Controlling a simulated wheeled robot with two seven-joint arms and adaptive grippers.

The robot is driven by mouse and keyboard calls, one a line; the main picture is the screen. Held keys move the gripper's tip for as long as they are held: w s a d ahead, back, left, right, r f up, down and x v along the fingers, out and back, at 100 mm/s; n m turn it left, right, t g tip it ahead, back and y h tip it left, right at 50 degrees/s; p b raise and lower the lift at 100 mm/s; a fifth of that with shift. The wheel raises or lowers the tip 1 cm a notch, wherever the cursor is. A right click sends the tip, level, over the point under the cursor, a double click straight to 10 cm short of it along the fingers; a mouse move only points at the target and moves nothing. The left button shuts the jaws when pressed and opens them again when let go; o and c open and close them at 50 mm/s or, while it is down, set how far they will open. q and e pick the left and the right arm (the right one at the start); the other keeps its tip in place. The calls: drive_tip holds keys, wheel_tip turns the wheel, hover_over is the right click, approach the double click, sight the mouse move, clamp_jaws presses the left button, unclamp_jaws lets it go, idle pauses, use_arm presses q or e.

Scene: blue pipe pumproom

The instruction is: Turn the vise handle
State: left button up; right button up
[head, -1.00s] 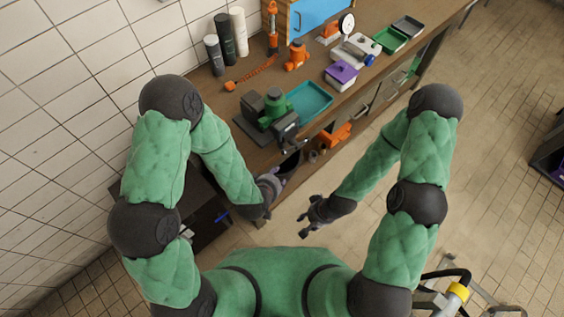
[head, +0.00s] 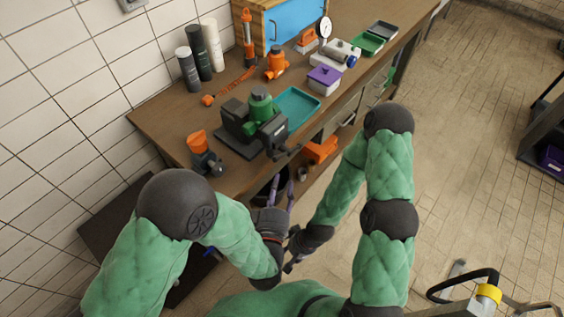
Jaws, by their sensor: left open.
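The vise (head: 238,128) is a dark grey block with a green round body, bolted-looking on the workbench near its front edge. Its dark handle (head: 284,151) shows at the front, over the bench edge. My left gripper (head: 282,188) is in front of the bench, below and apart from the handle, with its fingers spread and nothing between them. My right gripper (head: 290,265) is lower in the picture, close beside my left wrist. It is small and partly hidden, so its opening is unclear.
The workbench (head: 165,120) holds a teal tray (head: 297,106), a purple-lidded box (head: 324,78), an orange jack (head: 276,64) and an orange-topped tool (head: 199,148) left of the vise. Dark and white cylinders (head: 204,52) stand by the wall. Open floor lies at right.

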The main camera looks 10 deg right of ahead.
sight(285, 155)
use_arm(q)
drive_tip(key=b+x, duration=0.1)
drive_tip(key=x, duration=0.8)
drive_tip(key=shift+w, duration=0.35)
drive_tip(key=shift+d, duration=0.1)
clamp_jaws()
